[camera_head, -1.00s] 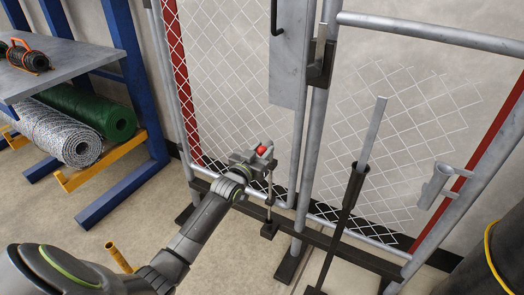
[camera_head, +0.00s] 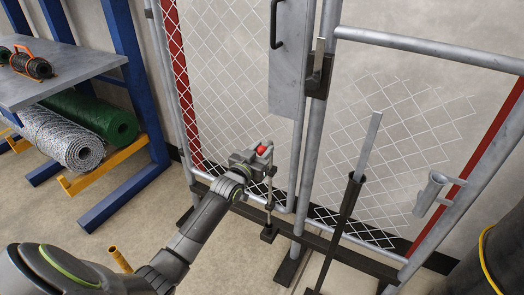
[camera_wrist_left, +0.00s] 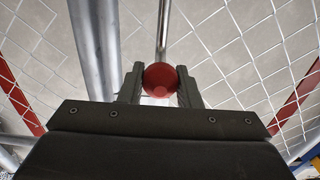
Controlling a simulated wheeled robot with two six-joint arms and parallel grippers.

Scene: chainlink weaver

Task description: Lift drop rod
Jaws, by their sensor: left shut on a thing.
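My left gripper (camera_head: 265,151) is shut on the red knob (camera_head: 262,149) of the drop rod, in front of the chain-link gate. In the left wrist view the round red knob (camera_wrist_left: 161,79) sits between the two dark fingers, and the shiny rod (camera_wrist_left: 163,31) runs away from it. In the head view the thin upright drop rod (camera_head: 269,194) runs down from the gripper to a small dark block (camera_head: 269,234) low at the gate. Whether the rod's tip sits in that block is too small to tell. My right gripper is not in view.
Gate posts (camera_head: 312,150) and a dark latch (camera_head: 319,75) stand right of the gripper. A grey bar in a dark holder (camera_head: 354,190) leans farther right. A blue-framed rack (camera_head: 137,80) with mesh rolls (camera_head: 82,151) is at the left. Floor in front is mostly clear.

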